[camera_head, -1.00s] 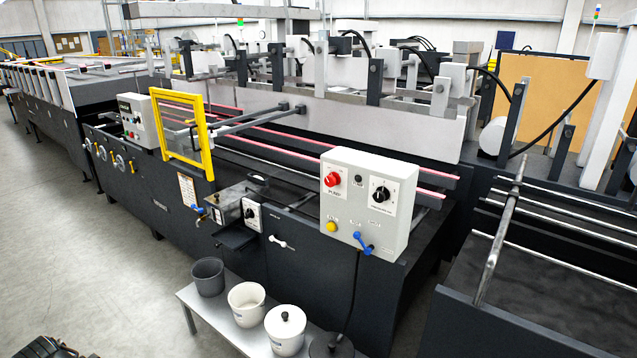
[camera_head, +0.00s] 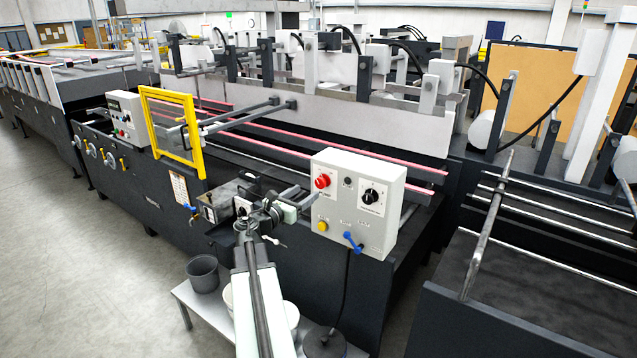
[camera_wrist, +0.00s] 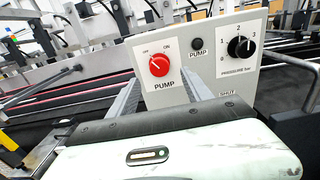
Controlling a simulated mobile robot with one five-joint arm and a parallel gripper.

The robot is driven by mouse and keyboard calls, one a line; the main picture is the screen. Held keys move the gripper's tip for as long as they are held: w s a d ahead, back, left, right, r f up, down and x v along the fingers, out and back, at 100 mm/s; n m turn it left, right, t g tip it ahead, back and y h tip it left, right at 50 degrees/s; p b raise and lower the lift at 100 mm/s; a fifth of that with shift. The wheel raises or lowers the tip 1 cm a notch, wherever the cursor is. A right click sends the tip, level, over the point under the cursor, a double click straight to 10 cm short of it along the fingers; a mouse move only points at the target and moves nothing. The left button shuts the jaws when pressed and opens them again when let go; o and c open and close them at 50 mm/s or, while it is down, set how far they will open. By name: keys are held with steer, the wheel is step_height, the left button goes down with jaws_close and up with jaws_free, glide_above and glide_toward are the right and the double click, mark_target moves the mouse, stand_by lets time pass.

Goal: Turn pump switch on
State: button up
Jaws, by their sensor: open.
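The pump switch is a red knob (camera_wrist: 158,66) on a white plate marked OFF, ON and PUMP in the wrist view. Its pale mark seems to point up-left, toward OFF. In the head view the red knob (camera_head: 322,181) is at the upper left of the pale control box (camera_head: 345,212). My gripper (camera_wrist: 162,82) is open and empty, its two grey fingers reaching toward the box on either side of the knob in the wrist view. In the head view my gripper (camera_head: 308,199) is just left of the box, below the knob. I cannot tell whether it touches anything.
The box also carries a black pressure dial (camera_head: 370,197), a yellow button (camera_head: 322,226) and a blue lever (camera_head: 352,241). A dark pot (camera_head: 203,272) and pale pots stand on a low bench below my arm. A yellow frame (camera_head: 198,135) stands to the left.

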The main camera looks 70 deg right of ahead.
mark_target(320, 184)
steer(key=x, duration=0.7)
steer(key=shift+d, duration=0.4)
jaws_close()
steer(key=shift+s+d, duration=0.1)
steer(key=shift+f+m, duration=0.15)
steer(key=shift+m, duration=0.15)
